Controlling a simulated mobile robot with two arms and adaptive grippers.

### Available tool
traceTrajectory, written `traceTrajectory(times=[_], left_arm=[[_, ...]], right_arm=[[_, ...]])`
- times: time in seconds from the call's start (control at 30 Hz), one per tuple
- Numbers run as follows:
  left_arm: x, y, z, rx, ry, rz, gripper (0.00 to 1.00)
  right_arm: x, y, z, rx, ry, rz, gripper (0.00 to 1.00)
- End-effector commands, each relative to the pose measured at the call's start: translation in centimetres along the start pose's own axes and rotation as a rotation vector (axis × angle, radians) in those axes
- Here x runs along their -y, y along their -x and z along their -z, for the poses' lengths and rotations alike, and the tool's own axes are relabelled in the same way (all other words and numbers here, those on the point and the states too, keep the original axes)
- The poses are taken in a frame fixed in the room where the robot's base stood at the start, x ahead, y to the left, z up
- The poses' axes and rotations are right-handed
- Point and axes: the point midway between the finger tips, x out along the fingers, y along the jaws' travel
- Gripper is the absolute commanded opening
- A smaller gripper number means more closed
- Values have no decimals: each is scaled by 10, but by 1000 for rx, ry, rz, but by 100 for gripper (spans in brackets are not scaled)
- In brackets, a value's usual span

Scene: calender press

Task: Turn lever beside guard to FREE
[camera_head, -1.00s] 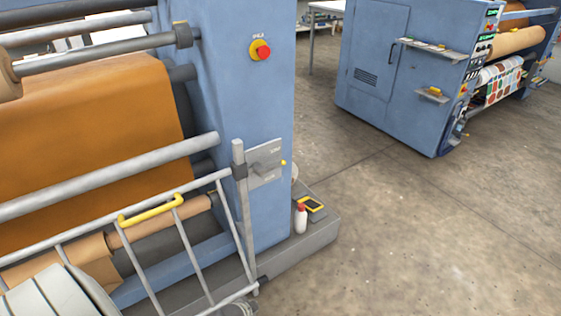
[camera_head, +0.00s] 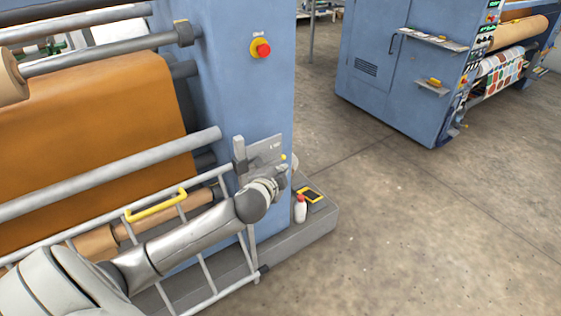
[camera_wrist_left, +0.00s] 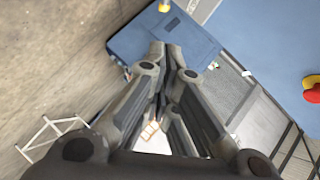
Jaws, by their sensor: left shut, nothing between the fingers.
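The grey lever plate (camera_head: 264,149) is on the blue machine end, beside the top corner of the guard (camera_head: 152,238). A small yellow tip (camera_head: 284,158) shows at the plate's right edge. My left arm reaches across the guard, and my left gripper (camera_head: 279,174) is in front of the plate's lower right part. It hides the lever there, so I cannot tell the lever's position or whether the gripper touches it. In the left wrist view the fingers (camera_wrist_left: 164,62) are shut with nothing between them. My right gripper is not in view.
The guard has a yellow handle (camera_head: 155,206). A red emergency button (camera_head: 263,50) is above the plate. A white bottle (camera_head: 300,209) and a yellow-black device (camera_head: 311,195) are on the grey base ledge (camera_head: 300,232). Open floor (camera_head: 430,220) is to the right.

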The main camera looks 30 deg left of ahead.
Motion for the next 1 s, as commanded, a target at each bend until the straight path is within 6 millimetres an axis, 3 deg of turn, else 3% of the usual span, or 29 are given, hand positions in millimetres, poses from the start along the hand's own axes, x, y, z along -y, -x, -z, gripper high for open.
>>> traceTrajectory(times=[0.27,0.93,1.0], left_arm=[[1,-15,0,2,2,0,0],[0,-102,0,1,2,-1,0],[0,-109,-8,4,0,-1,0]], right_arm=[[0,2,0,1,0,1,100],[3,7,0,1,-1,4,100],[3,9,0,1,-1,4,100]])
